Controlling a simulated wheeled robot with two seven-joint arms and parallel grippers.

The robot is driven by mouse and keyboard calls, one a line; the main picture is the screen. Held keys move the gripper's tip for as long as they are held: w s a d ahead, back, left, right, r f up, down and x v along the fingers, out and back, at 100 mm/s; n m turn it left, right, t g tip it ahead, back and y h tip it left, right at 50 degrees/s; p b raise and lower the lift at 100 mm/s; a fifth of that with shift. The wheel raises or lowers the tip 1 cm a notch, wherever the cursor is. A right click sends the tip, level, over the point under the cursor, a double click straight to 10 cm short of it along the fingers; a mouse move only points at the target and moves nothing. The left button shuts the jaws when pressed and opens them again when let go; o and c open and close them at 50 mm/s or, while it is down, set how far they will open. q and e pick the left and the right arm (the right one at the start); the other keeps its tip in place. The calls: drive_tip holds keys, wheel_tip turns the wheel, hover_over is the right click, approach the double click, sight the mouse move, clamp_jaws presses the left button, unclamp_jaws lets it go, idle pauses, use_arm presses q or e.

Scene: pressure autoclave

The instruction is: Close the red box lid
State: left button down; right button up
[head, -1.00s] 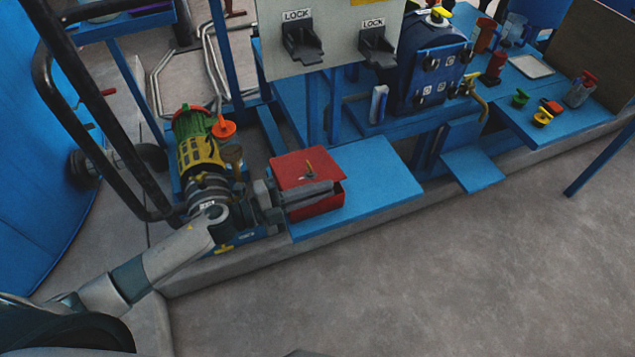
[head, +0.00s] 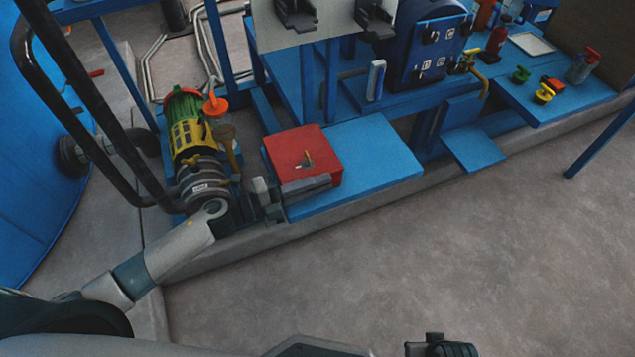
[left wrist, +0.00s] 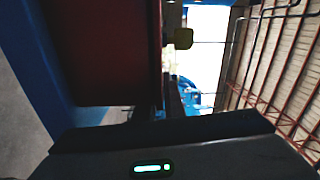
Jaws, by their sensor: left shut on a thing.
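The red box (head: 324,184) sits at the left end of a blue platform. Its flat red lid (head: 300,143) lies over the top and looks nearly level; I cannot tell whether it is fully seated. In the left wrist view a dark red face of the box (left wrist: 108,50) fills the upper left, close by. The contact itself is hidden.
A green and yellow motor pump (head: 190,140) stands close left of the box, beside my left wrist. An orange funnel-like piece (head: 215,105) is behind it. The blue platform (head: 375,165) is bare right of the box. Blue posts and a blue cabinet stand behind.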

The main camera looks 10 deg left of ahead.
use_arm(q)
drive_tip(key=shift+f, duration=0.25)
drive_tip(key=c, duration=1.9)
unclamp_jaws()
use_arm(e)
drive_tip(key=shift+f, duration=0.1)
use_arm(q)
drive_tip(key=shift+o, duration=0.2)
drive_tip(key=shift+a, duration=0.1)
